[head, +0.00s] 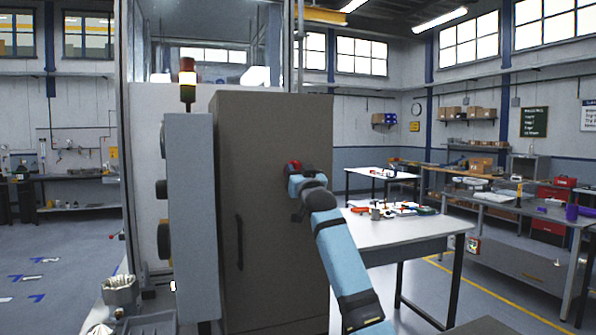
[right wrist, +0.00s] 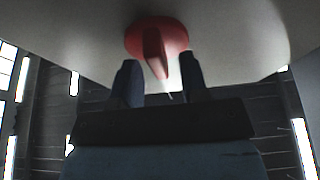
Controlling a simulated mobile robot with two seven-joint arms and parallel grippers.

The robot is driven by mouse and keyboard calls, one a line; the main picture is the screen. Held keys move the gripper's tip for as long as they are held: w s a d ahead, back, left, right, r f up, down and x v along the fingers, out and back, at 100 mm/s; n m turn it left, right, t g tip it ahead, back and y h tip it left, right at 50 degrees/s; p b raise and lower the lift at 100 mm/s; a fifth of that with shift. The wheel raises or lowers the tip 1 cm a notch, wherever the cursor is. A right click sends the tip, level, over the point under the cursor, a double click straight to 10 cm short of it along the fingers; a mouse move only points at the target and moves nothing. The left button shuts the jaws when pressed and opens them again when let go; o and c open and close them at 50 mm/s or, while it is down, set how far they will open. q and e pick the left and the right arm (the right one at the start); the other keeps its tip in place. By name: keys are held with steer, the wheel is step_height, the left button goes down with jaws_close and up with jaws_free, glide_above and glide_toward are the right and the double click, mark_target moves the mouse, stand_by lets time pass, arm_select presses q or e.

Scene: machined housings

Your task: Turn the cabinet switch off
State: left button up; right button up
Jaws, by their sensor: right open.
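The cabinet (head: 280,220) is a tall grey-brown box in the middle of the head view, with a dark vertical handle (head: 239,243) on its front. The cabinet switch is a red rotary knob (right wrist: 156,40) on the cabinet face in the right wrist view; a bit of its red shows in the head view (head: 291,166). My right gripper (right wrist: 158,80) is open, its two dark fingers on either side of the knob's raised grip. I cannot tell whether they touch it. In the head view my right arm hides most of the switch. My left gripper is not in view.
A grey panel box (head: 192,215) with a signal light (head: 187,78) above it stands left of the cabinet. A white-topped table (head: 420,226) with small parts stands right, behind my right arm. A grey workbench (head: 510,215) is farther right. Open floor lies at far left.

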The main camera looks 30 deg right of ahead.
jaws_close()
